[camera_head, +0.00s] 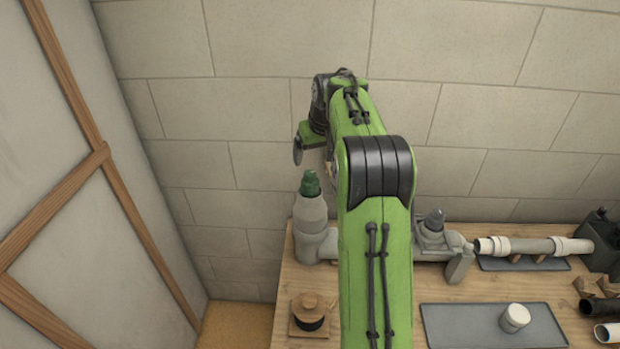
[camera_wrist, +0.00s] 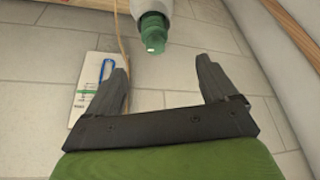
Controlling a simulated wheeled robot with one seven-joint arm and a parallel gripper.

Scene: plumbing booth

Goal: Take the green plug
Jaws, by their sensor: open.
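The green plug (camera_head: 310,183) sits in the top of a grey upright pipe fitting (camera_head: 311,213) at the left end of the bench. It also shows in the wrist view (camera_wrist: 153,31), at the top centre, with the pale fitting's end around it. My gripper (camera_wrist: 163,68) is open and empty, its two dark fingers apart. The plug lies beyond the fingertips, roughly in line with the gap and nearer the left finger, and they do not touch it. In the head view my gripper (camera_head: 313,155) is just above the plug, partly hidden by my arm.
A wooden bench (camera_head: 450,290) carries a grey fitting with a dark cap (camera_head: 434,222), a white pipe (camera_head: 525,246), a tray (camera_head: 460,325) with a white cap (camera_head: 515,318), and a wooden block with a dark ring (camera_head: 310,313). A brick wall stands behind.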

